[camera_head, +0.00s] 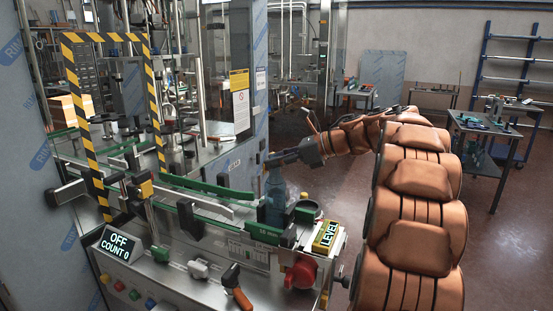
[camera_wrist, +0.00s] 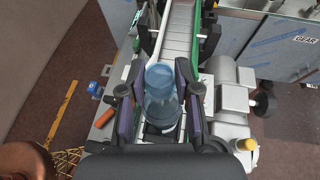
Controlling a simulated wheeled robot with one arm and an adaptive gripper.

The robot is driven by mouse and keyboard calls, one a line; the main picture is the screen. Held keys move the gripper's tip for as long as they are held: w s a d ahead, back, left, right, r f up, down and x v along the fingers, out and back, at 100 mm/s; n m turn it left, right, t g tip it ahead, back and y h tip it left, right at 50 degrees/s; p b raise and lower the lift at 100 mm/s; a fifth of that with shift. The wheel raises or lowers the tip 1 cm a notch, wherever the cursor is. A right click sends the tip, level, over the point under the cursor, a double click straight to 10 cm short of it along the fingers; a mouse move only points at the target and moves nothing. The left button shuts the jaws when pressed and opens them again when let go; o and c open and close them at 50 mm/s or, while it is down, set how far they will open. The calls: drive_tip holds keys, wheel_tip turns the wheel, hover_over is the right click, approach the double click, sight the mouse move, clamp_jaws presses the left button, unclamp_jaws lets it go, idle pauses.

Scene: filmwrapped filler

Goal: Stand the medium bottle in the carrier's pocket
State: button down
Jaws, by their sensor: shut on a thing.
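A translucent blue bottle (camera_head: 274,192) stands upright near the right end of the machine's conveyor. My gripper (camera_head: 276,160) reaches in from the right at its upper part. In the wrist view the bottle (camera_wrist: 161,82) sits between the two dark fingers of my gripper (camera_wrist: 158,92), which are shut on it. Dark parts (camera_wrist: 160,133) show just below the bottle in the wrist view; I cannot tell whether they are the carrier. In the head view a dark round holder-like part (camera_head: 308,207) is right beside the bottle. The bottle's base is partly hidden, so I cannot tell what it rests on.
The conveyor (camera_wrist: 180,35) with green rails (camera_head: 205,187) runs away from the bottle. A yellow LEVEL box (camera_head: 326,236) and a red knob (camera_head: 301,272) are close by on the right. A display (camera_head: 118,243) reads OFF, COUNT 0. A grey motor (camera_wrist: 232,97) stands right of my fingers.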

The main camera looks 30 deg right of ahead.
drive_tip(key=shift+f+b, duration=0.25)
drive_tip(key=shift+b, duration=0.1)
drive_tip(key=c, duration=0.8)
unclamp_jaws()
drive_tip(key=shift+r, duration=0.1)
drive_tip(key=shift+r+p, duration=0.15)
drive_tip(key=shift+p, duration=0.2)
drive_tip(key=shift+s+d, duration=0.15)
drive_tip(key=shift+d, duration=0.05)
drive_tip(key=b+v, duration=0.3)
drive_tip(key=v, duration=0.8)
drive_tip(key=shift+s+r, duration=0.15)
drive_tip(key=shift+r, duration=0.05)
